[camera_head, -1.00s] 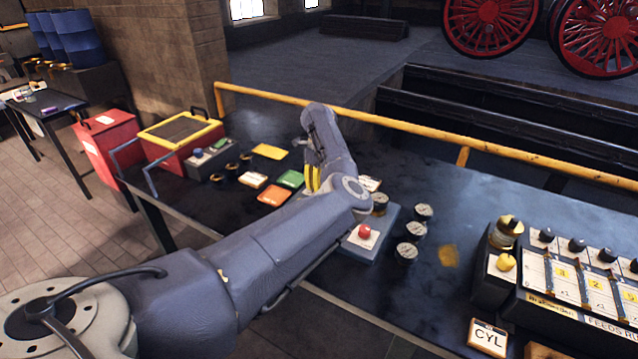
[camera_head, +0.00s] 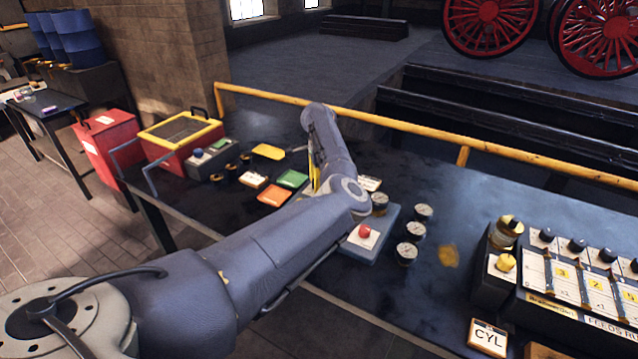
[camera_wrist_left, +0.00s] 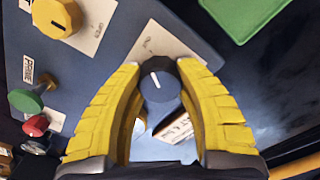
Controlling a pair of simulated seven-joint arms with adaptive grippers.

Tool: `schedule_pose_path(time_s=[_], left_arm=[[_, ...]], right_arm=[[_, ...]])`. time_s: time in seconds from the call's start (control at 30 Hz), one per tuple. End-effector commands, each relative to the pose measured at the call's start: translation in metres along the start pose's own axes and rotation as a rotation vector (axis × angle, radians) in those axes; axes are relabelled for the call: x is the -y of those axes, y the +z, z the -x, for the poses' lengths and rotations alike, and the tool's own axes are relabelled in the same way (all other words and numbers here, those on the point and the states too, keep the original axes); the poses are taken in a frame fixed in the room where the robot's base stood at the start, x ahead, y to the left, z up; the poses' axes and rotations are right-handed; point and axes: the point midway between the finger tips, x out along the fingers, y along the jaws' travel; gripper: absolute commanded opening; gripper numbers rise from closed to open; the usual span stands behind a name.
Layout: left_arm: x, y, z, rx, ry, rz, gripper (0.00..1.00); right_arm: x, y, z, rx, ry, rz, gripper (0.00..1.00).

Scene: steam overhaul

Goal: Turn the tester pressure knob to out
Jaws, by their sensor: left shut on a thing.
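A dark round knob (camera_wrist_left: 160,84) with a white pointer line stands on the blue-grey tester box in the left wrist view. Its line points up and slightly left, towards a pale label (camera_wrist_left: 152,44) whose small print I cannot read surely. My left gripper (camera_wrist_left: 158,70) has its yellow ribbed fingers on both sides of the knob and is shut on it. In the head view my left gripper (camera_head: 314,172) is mostly hidden behind its own arm, and the knob is hidden there. The tester box (camera_head: 388,236) shows beside the arm. My right gripper is not in view.
A yellow knob (camera_wrist_left: 60,17), a green knob (camera_wrist_left: 26,101) and a red knob (camera_wrist_left: 36,125) sit left of the fingers. Several gauges (camera_head: 407,254) stand right of the box. Coloured plates, including a green one (camera_head: 292,179), lie left of it.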

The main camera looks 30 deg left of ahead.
Motion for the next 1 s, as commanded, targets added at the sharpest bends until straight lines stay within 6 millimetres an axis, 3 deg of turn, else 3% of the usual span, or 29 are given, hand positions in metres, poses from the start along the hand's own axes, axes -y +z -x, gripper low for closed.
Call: schedule_pose_path(time_s=[0.67, 0.7, 0.93, 1.0], left_arm=[[0.0000, 0.0001, 0.0000, 0.000, 0.000, 0.060, 0.05], [0.0000, 0.0001, 0.0000, 0.000, 0.000, 0.060, 0.36], [0.0000, 0.0001, 0.0000, 0.000, 0.000, 0.059, 0.63], [0.0001, 0.0001, 0.0000, 0.000, 0.000, 0.059, 0.65]], right_arm=[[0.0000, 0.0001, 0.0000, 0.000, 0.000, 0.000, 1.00], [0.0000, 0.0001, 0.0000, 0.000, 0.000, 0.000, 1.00], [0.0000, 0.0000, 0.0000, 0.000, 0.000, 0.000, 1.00], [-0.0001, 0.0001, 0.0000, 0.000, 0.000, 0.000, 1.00]])
